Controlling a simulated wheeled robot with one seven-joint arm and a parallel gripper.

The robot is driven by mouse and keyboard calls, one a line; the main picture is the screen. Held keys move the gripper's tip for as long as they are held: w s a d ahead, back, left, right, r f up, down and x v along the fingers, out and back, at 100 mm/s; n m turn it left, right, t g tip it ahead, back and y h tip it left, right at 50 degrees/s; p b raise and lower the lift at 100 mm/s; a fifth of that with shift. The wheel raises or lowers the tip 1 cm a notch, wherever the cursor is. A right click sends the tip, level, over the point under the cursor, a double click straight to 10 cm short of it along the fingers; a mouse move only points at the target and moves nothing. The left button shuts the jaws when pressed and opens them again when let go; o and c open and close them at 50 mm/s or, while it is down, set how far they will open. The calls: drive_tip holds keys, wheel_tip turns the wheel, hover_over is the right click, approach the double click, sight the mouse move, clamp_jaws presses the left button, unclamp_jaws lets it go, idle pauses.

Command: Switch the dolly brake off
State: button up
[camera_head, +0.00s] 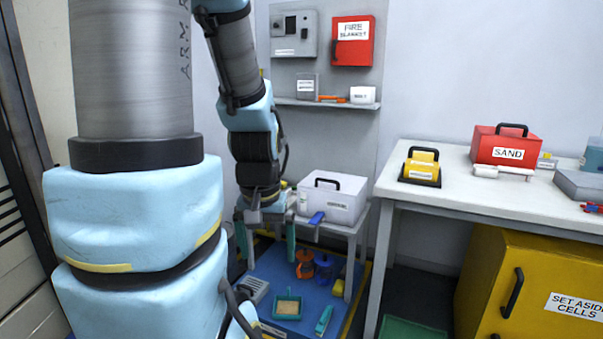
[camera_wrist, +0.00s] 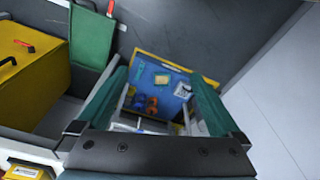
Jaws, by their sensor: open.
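A small white stand (camera_head: 357,228) holds a white box with a black handle (camera_head: 333,198). A blue lever-like piece (camera_head: 317,217) sticks out at the stand's front edge; I cannot tell whether it is the dolly brake or how it is set. My gripper (camera_head: 265,238) hangs fingers down, just left of and in front of the stand. Its two green fingers are apart with nothing between them.
A white table (camera_head: 455,193) at right bears a red SAND box (camera_head: 505,147). A yellow cabinet (camera_head: 500,250) stands below it. A wall shelf (camera_head: 320,103) is behind.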

wheel_tip(320, 180, up, 12)
drive_tip(key=p, duration=1)
drive_tip(key=shift+r, duration=0.15)
